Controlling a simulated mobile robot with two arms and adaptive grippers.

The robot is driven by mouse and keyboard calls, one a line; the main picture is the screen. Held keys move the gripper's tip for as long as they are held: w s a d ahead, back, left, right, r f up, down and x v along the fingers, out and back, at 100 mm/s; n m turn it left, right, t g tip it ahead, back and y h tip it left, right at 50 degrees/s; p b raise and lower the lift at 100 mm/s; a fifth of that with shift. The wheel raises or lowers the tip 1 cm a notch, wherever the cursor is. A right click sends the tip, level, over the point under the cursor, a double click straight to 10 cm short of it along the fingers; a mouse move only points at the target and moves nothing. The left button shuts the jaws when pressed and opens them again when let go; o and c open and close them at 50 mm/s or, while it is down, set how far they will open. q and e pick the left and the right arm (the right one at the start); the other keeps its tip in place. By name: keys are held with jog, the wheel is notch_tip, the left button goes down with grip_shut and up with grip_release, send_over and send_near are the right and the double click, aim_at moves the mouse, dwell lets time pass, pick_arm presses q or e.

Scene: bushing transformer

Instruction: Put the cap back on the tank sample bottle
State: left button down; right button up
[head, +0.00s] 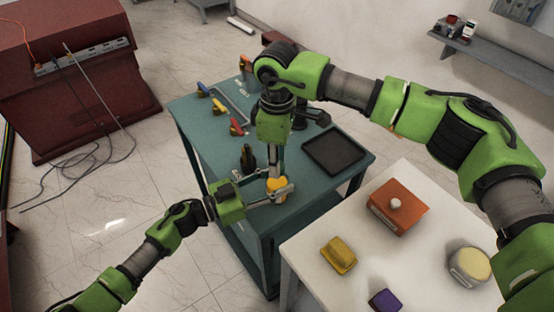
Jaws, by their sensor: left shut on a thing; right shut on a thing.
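A small yellow-orange bottle (277,185) is near the front edge of the teal table (330,195). My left gripper (275,194) reaches in from the left and is shut around this bottle. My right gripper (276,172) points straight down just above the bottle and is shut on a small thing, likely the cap. Its fingertips hide that thing, so I cannot tell whether it touches the bottle's neck. A dark bottle (248,158) stands on the teal table just to the left.
A black tray (333,151) lies at the table's right; several coloured-handled tools, including a red one (237,127), lie at its left. The white table (310,250) at front right carries an orange box (398,206), a yellow block (339,255) and a round container (469,266).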

jog(key=o, duration=0.7)
jog(key=shift+c, duration=0.2)
jog(key=shift+r, duration=2.3)
jog(key=shift+c, duration=0.4)
